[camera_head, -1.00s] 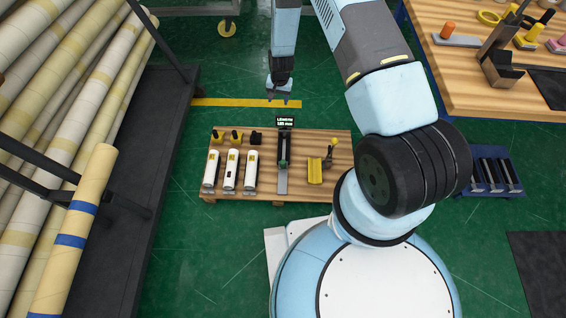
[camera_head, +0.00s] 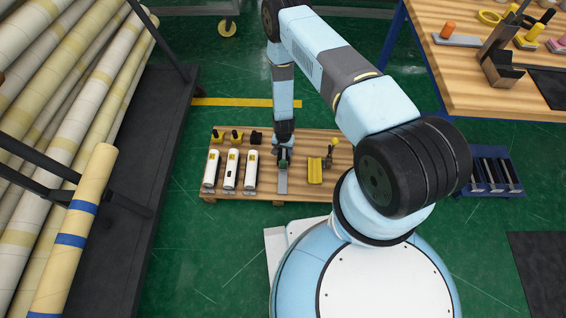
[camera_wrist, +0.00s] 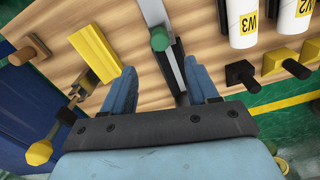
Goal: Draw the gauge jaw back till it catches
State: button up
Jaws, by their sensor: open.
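The gauge (camera_head: 282,184) lies on the low wooden board, its grey rail running toward my base in the head view. Its jaw has a green knob (camera_wrist: 160,39), which shows in the wrist view just beyond the fingertips and between them. My gripper (camera_head: 283,160) is over the gauge's far half, and its wrist covers the gauge's display. In the wrist view my gripper (camera_wrist: 163,85) is open, one blue finger on each side of the dark gauge body. I cannot tell whether either finger touches it.
A yellow block (camera_head: 315,171) and a yellow-knobbed lever (camera_head: 332,150) are at right. The wooden board (camera_head: 267,199) sits on green floor; a workbench (camera_head: 455,80) is at upper right.

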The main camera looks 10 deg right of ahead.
aim_at(283, 161)
notch_tip(283, 161, down, 12)
jog(key=shift+r, duration=0.15)
dwell(0.4)
grip_shut()
dwell(0.5)
